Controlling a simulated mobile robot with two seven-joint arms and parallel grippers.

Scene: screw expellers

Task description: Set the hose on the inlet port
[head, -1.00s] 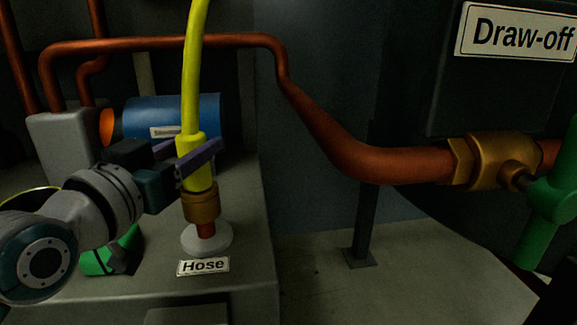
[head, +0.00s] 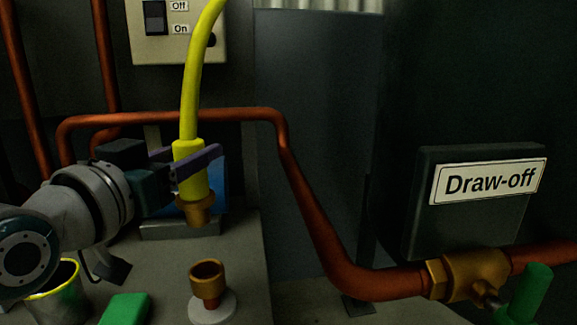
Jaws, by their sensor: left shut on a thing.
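The yellow hose (head: 189,100) comes down from the top of the head view and ends in a yellow sleeve with a brass fitting (head: 196,212). My left gripper (head: 191,170) is shut on the hose's sleeve, its purple fingers around it. The hose end hangs upright in the air, above and apart from an open brass cup (head: 208,276) on a short copper stub with a pale round base (head: 212,310). No port labelled as the inlet can be made out. My right gripper is not in view.
A copper pipe (head: 230,115) runs behind the hose and bends down right to a brass valve (head: 474,272) under the "Draw-off" sign (head: 489,181). An Off/On switch box (head: 205,48) is above. A yellow-rimmed bucket (head: 66,283) and green block (head: 126,308) are lower left.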

